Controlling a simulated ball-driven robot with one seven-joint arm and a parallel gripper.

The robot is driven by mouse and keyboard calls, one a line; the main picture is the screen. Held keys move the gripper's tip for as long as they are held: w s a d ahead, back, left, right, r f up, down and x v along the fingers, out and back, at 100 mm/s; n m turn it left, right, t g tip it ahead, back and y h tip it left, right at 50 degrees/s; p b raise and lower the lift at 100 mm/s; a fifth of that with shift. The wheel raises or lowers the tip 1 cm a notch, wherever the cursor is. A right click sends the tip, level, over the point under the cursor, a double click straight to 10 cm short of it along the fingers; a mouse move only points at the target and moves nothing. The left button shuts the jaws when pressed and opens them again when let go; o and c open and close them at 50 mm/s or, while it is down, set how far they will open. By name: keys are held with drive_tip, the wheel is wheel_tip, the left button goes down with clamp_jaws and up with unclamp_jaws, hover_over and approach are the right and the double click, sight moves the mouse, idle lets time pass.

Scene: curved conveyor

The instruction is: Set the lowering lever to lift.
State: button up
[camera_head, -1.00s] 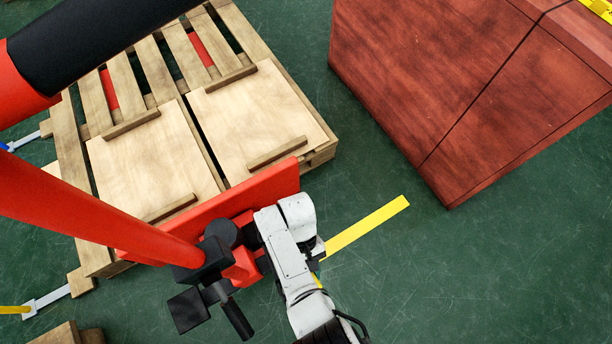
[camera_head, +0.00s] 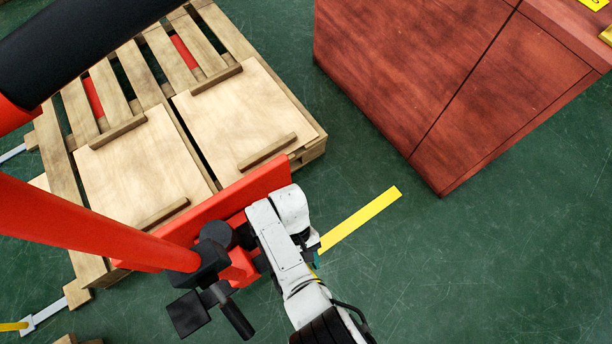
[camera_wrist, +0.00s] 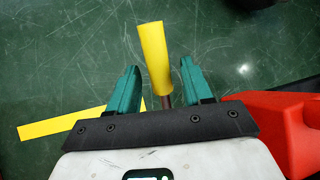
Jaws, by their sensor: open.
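The lever has a yellow handle (camera_wrist: 154,58) on a thin metal rod, seen in the wrist view. My gripper (camera_wrist: 158,78) has two green fingers, open, one on each side of the handle's lower part, with the right finger closer to it. I cannot tell whether either finger touches it. In the head view my gripper (camera_head: 316,258) is mostly hidden behind my white wrist, beside the red pallet jack (camera_head: 244,202). The lever is nearly hidden there, with only a bit of yellow showing by the gripper.
A wooden pallet (camera_head: 308,156) with light boards rests over the jack's red forks. A large reddish-brown wooden box (camera_head: 430,80) stands at the upper right. A yellow stripe (camera_head: 362,220) marks the green floor. Open floor lies at the lower right.

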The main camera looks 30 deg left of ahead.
drive_tip(key=p+v, duration=0.1)
drive_tip(key=v, duration=0.8)
drive_tip(key=shift+w+a+r, duration=0.1)
drive_tip(key=w+d+m+t+y, duration=0.1)
drive_tip(key=w+d+m+y, duration=0.15)
drive_tip(key=d, duration=0.65)
drive_tip(key=w+d+m+y, duration=0.1)
drive_tip(key=d+m+y, duration=0.25)
drive_tip(key=d, duration=0.45)
drive_tip(key=s+d+r+m+t, duration=0.2)
drive_tip(key=s+d+r, duration=0.15)
drive_tip(key=d, duration=0.35)
drive_tip(key=s+d+r+m+t, duration=0.1)
drive_tip(key=s+d+r+m, duration=0.15)
drive_tip(key=d+r, duration=0.35)
drive_tip(key=s+d+r+m+t, duration=0.2)
drive_tip(key=s+d+r+m, duration=0.1)
drive_tip(key=d, duration=0.5)
wheel_tip(320, 180, up, 27)
drive_tip(key=p, duration=2.6)
drive_tip(key=shift+d+p, duration=0.35)
drive_tip(key=shift+d, duration=0.05)
